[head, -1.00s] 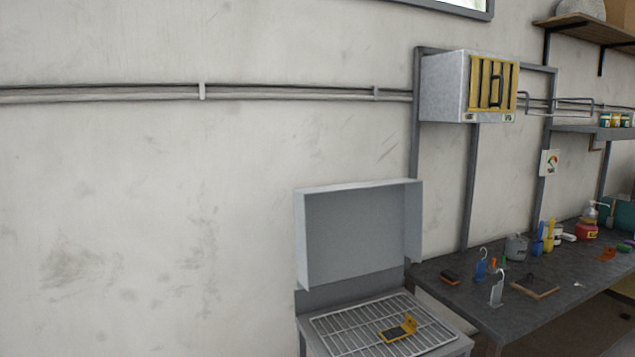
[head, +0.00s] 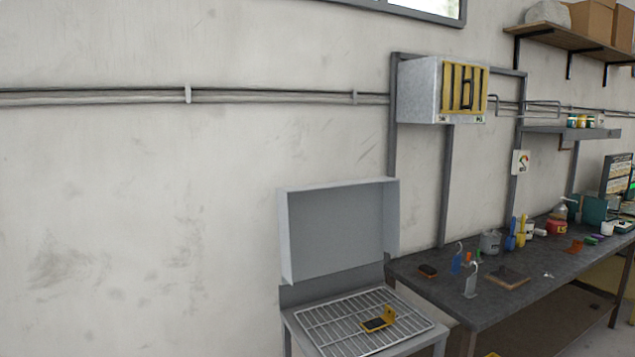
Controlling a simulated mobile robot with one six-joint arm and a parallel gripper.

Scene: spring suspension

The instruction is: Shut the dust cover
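The dust cover (head: 340,231) is a light grey, box-like lid standing raised at the back of a grey stand (head: 298,335) in the head view. Its hollow inner side faces out over a wire rack (head: 345,325). A yellow and black bracket-like part (head: 379,320) lies on the rack below the open cover. My gripper is not in view.
A dark workbench (head: 452,290) with hooks, pots and small tools stands right of the cover. A metal box with yellow bars (head: 440,88) hangs on the wall above. Bare wall lies to the left.

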